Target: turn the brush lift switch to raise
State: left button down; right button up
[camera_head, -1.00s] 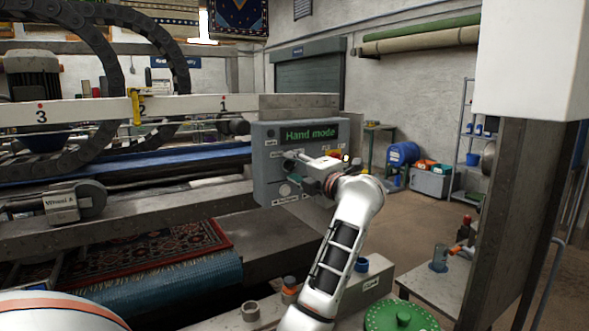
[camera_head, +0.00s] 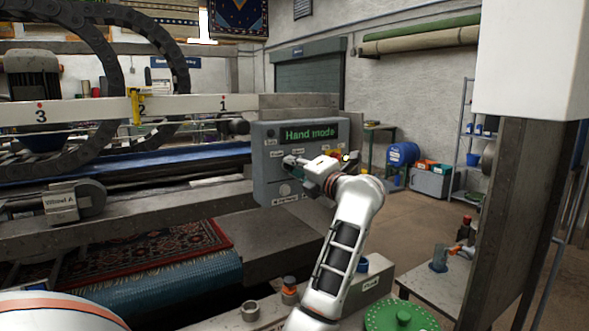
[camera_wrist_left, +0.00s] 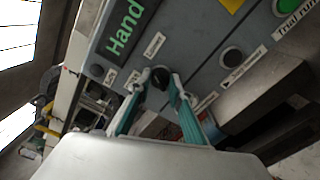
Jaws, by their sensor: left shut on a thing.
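The grey control panel (camera_head: 265,178) stands near the middle of the head view, with a green "Hand mode" display (camera_head: 310,133). My left gripper (camera_head: 290,161) is at the panel's face, below the display. In the left wrist view, its teal fingers (camera_wrist_left: 159,84) are closed around a small black knob (camera_wrist_left: 160,76), apparently the brush lift switch. In the head view the gripper hides the knob. My right gripper is not in view.
A patterned rug (camera_head: 150,251) lies on the machine at left.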

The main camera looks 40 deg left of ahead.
pick_arm(q)
jog(key=n, duration=0.3)
jog(key=shift+f+n+b, duration=0.15)
jog(key=shift+n+b, duration=0.25)
jog(key=n+b, duration=0.1)
jog(key=n, duration=0.3)
jog(key=shift+f+b, duration=0.1)
jog(key=shift+b, duration=0.25)
jog(key=n+b, duration=0.2)
jog(key=n, duration=0.3)
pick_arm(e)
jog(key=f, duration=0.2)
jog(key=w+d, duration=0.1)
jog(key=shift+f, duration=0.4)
pick_arm(q)
jog(key=shift+n, duration=0.3)
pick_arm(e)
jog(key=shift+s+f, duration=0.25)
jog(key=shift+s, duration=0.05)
pick_arm(q)
jog(key=c, duration=1.8)
grip_release()
jog(key=shift+c, duration=0.2)
jog(key=shift+r, duration=0.2)
